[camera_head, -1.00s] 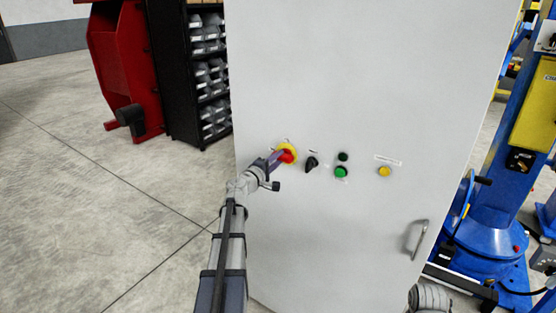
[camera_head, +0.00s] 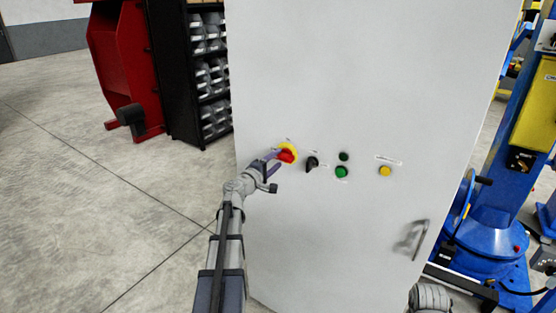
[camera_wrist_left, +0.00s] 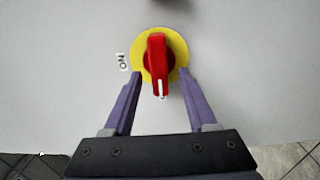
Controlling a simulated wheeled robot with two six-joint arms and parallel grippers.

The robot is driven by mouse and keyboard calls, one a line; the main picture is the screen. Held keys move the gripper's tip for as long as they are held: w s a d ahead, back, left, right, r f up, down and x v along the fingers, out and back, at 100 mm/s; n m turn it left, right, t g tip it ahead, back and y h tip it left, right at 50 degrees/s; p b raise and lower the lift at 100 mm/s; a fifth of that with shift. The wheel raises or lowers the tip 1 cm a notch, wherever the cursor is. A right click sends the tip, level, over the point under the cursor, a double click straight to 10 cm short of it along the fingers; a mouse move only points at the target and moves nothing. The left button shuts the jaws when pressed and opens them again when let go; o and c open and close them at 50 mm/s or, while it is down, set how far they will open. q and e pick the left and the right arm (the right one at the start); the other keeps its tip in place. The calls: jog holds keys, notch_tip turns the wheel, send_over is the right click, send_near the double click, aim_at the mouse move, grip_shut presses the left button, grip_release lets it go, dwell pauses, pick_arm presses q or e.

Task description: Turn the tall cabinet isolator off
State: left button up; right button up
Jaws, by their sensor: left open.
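The tall cabinet (camera_head: 370,80) is light grey and stands upright in front of me. Its isolator is a red handle (camera_head: 286,156) on a yellow disc (camera_head: 291,147), at the left of a row of controls. In the left wrist view the red handle (camera_wrist_left: 157,60) stands upright in the picture, its white-marked end down. An ON label (camera_wrist_left: 122,62) is left of the yellow disc (camera_wrist_left: 178,50); the mark does not point at it. My left gripper (camera_head: 272,160) is open, its fingertips either side of the handle's lower end, apart from it.
Right of the isolator are a black selector (camera_head: 312,163), a green button (camera_head: 341,172) and a yellow button (camera_head: 385,171). A door handle (camera_head: 415,238) sticks out lower right. A blue machine (camera_head: 493,225) stands at right; shelves of bins (camera_head: 208,75) stand behind left.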

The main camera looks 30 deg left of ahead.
pick_arm(q)
jog(key=s, duration=0.6)
jog(key=shift+s, duration=0.15)
jog(key=s+d+f+m+g+h, duration=0.1)
jog(key=d+f+m+g+h, duration=0.2)
jog(key=d, duration=0.8)
jog(key=s+d+f+m+g+h, duration=0.15)
jog(key=d+f+m+g, duration=0.35)
jog(key=d, duration=0.7)
jog(key=d+f+m+g+h, duration=0.25)
jog(key=d+f+m, duration=0.25)
jog(key=d, duration=0.6)
jog(key=s+d+f+m+g+y, duration=0.4)
jog(key=s+d, duration=0.1)
jog(key=s, duration=0.5)
jog(key=s+d+f+m+g+y, duration=0.4)
jog(key=s+d+m, duration=0.1)
jog(key=s, duration=0.4)
jog(key=shift+s+d+f, duration=0.2)
jog(key=shift+s+f, duration=0.2)
